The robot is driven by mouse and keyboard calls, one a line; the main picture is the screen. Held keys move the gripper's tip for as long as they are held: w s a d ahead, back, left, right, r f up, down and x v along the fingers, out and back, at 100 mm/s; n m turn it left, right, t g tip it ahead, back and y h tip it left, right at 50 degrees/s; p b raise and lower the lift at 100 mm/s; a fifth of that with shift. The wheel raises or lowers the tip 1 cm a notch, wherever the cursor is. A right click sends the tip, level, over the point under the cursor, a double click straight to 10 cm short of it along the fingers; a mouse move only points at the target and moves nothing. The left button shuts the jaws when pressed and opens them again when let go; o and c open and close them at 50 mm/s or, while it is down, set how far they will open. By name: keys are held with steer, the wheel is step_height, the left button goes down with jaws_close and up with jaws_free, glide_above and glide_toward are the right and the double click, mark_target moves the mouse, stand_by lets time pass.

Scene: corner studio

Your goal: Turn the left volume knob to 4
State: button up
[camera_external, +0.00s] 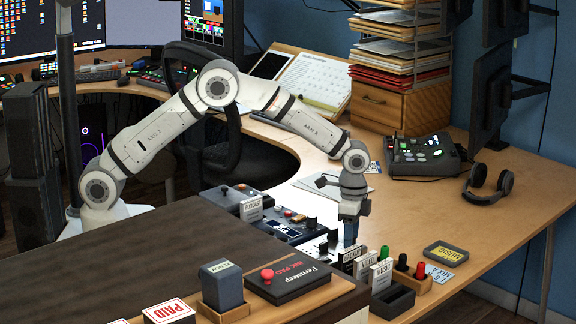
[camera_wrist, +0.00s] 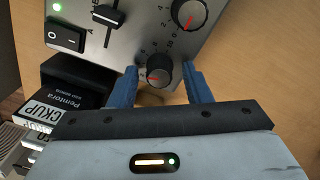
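A grey control panel (camera_wrist: 142,38) fills the top of the wrist view. A dark round knob (camera_wrist: 160,71) with a red pointer sits at its lower edge; the pointer faces left in the picture. A second dark knob (camera_wrist: 188,12) with a red pointer and a number scale is above right. I cannot tell for sure which is the left volume knob. My gripper (camera_wrist: 162,82) is open, with its two blue fingers on either side of the lower knob and small gaps to it. In the external view my gripper (camera_external: 350,232) points down and largely hides the panel.
The panel also has a slider (camera_wrist: 108,15), a rocker switch (camera_wrist: 66,38) and a green light (camera_wrist: 57,7).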

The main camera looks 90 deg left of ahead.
step_height(320, 180, up, 8)
steer(key=shift+a+f, duration=0.1)
steer(key=shift+f, duration=0.15)
steer(key=shift+r, duration=0.1)
stand_by(0.4)
